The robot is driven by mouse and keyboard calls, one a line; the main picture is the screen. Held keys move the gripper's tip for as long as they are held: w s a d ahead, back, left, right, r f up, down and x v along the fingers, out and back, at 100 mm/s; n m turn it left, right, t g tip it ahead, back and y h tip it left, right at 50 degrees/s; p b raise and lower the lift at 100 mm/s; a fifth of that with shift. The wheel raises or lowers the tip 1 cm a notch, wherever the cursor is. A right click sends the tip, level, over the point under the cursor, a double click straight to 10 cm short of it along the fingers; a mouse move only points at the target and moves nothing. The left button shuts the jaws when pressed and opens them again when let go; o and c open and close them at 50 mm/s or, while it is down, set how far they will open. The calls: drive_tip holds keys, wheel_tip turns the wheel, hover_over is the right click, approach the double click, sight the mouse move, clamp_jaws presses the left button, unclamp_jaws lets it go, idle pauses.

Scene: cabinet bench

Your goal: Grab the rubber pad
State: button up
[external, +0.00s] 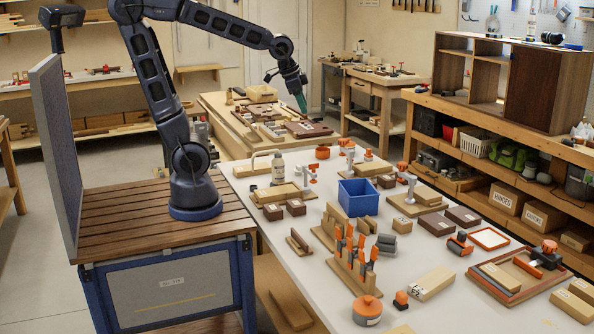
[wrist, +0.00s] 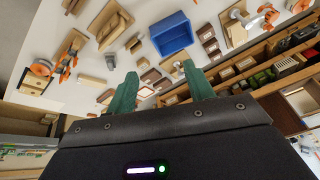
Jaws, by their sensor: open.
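My gripper (external: 301,101) is raised above the far end of the white table. In the wrist view, the green fingers of my gripper (wrist: 160,86) are spread apart with nothing between them. No object is clearly recognisable as the rubber pad. A small dark grey block (external: 386,243) lies on the white table near the middle, behind the chisel rack, and may be the pad. My gripper is far from it and touches nothing that I can see.
A blue bin (external: 357,198) stands mid-table and also shows in the wrist view (wrist: 171,34). A wooden rack of orange-handled tools (external: 353,265) stands upright near the front. Clamps, wood blocks and an orange-lidded jar (external: 367,310) crowd the white table (external: 315,290). Shelving (external: 500,130) lines the right.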

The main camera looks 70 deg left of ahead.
drive_tip(key=w+d+f+m, duration=0.45)
drive_tip(key=w+d, duration=0.35)
drive_tip(key=d, duration=0.5)
drive_tip(key=m+g+h, duration=0.4)
drive_tip(key=m, duration=0.5)
approach(401, 293)
drive_tip(key=f, duration=0.1)
drive_tip(key=shift+n, duration=0.25)
drive_tip(key=x, duration=0.5)
drive_tip(key=shift+w+f, duration=0.1)
drive_tip(key=shift+w, duration=0.15)
drive_tip(key=shift+d+x, duration=0.2)
drive_tip(key=shift+x, duration=2.4)
drive_tip(key=shift+s, duration=0.15)
drive_tip(key=shift+c, duration=0.2)
drive_tip(key=c, duration=1)
